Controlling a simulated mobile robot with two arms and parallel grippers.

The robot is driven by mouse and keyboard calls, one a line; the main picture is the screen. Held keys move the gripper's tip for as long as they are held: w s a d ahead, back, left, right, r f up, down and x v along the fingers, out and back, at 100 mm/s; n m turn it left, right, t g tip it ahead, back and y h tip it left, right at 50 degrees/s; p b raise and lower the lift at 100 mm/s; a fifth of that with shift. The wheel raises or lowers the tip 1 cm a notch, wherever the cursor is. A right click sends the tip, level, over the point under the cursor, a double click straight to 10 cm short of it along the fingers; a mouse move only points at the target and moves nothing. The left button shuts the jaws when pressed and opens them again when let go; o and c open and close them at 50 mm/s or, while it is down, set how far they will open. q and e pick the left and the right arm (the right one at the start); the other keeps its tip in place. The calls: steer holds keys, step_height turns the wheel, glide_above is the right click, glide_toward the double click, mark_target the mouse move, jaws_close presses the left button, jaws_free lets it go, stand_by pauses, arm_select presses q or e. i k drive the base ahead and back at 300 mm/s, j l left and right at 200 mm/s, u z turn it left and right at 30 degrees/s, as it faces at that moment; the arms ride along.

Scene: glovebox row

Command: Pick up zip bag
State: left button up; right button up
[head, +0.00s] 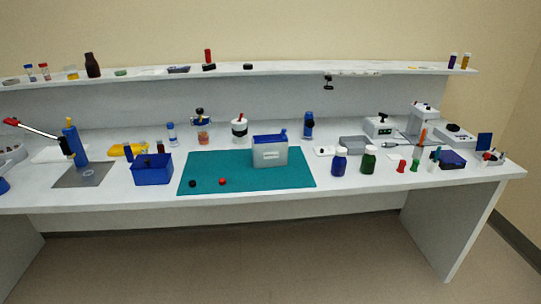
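I cannot clearly make out the zip bag in the head view. Several flat, pale items (355,72) lie on the shelf, too small to identify. A small pale flat item (324,151) lies on the bench right of the grey-white box. Neither of my grippers is in view.
A long white bench (340,196) carries a teal mat (210,172) with a grey-white box (270,155) on it. Left is a blue bin (152,172); right are blue (339,163) and green (368,162) bottles. A raised shelf (290,70) runs behind. The floor in front is clear.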

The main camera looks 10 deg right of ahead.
mark_target(270, 150)
steer(key=i+l, duration=0.2)
steer(key=i, duration=0.35)
steer(key=i+l, duration=0.15)
steer(key=i, duration=0.45)
steer(key=i+l, duration=0.2)
steer(key=i, duration=0.35)
